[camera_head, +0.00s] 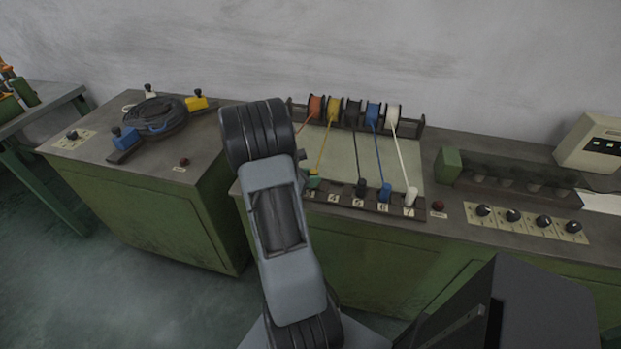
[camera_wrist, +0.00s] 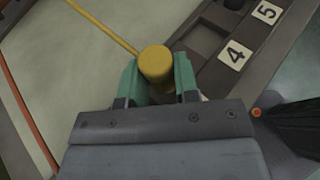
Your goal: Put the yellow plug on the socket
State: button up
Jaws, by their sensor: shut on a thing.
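The yellow plug (camera_wrist: 156,63) is a short cylinder between the two green fingers of my gripper (camera_wrist: 157,75), which is shut on it. A yellow cord runs from it to the yellow spool (camera_head: 333,106). In the wrist view the plug overlaps the edge of the dark socket rail (camera_wrist: 225,38), near label 4 (camera_wrist: 235,53); its height above the rail is unclear. In the head view the green fingertips of my gripper (camera_head: 314,182) show at the rail's left end, partly hidden by my arm.
Black (camera_head: 361,187), blue (camera_head: 385,192) and white (camera_head: 411,196) plugs stand on the rail to the right. An orange cord (camera_wrist: 30,120) runs at the left of the wrist view. A green block (camera_head: 448,164) and knobs (camera_head: 513,215) lie further right. The pale panel (camera_head: 400,165) carries stretched cords.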

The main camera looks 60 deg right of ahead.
jog(key=shift+f, duration=0.15)
jog(key=shift+f, duration=0.1)
jog(key=o, duration=0.9)
jog(key=shift+o, duration=0.2)
